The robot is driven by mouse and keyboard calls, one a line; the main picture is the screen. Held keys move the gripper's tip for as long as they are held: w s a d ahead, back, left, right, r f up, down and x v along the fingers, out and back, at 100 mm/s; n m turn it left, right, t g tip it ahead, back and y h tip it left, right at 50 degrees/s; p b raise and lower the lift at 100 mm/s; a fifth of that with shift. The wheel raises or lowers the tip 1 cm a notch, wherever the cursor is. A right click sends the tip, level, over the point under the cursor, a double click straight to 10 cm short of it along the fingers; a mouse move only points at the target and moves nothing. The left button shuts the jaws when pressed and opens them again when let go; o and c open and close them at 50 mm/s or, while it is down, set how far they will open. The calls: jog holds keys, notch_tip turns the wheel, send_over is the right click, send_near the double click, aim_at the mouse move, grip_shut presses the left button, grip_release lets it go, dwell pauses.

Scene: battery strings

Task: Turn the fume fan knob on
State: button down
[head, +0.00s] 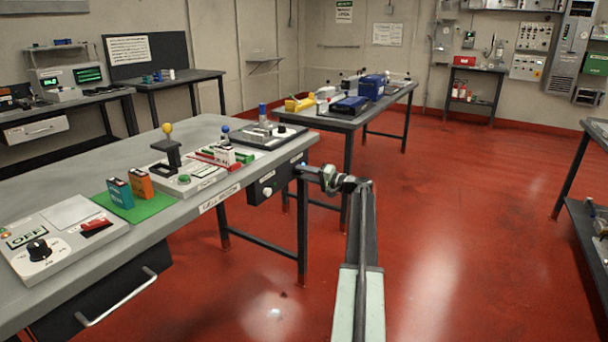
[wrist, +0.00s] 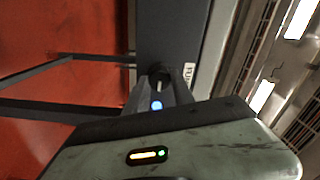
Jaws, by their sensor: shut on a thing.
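The fume fan knob (wrist: 159,72) is a small dark round knob on a dark panel in the wrist view. A white label (wrist: 189,74) beginning "FU" is beside it. My gripper (wrist: 158,86) is shut on the knob, with its dark fingers on either side. In the head view my gripper (head: 303,171) reaches from the right to the end of the black box (head: 279,178) under the table's edge. The knob is hidden there behind my gripper. The knob's pointer and setting cannot be made out.
The grey worktable (head: 205,150) carries a panel reading OFF (head: 52,252), a green mat (head: 138,213) with two small blocks, and a lever unit (head: 172,150). A second table (head: 345,122) stands behind. The red floor (head: 455,220) to the right is clear.

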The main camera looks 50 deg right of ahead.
jog(key=shift+a, duration=0.1)
dwell(0.3)
jog(key=c, duration=1.1)
grip_release()
jog(key=shift+s, duration=0.1)
jog(key=v, duration=0.7)
jog(key=shift+s, duration=0.3)
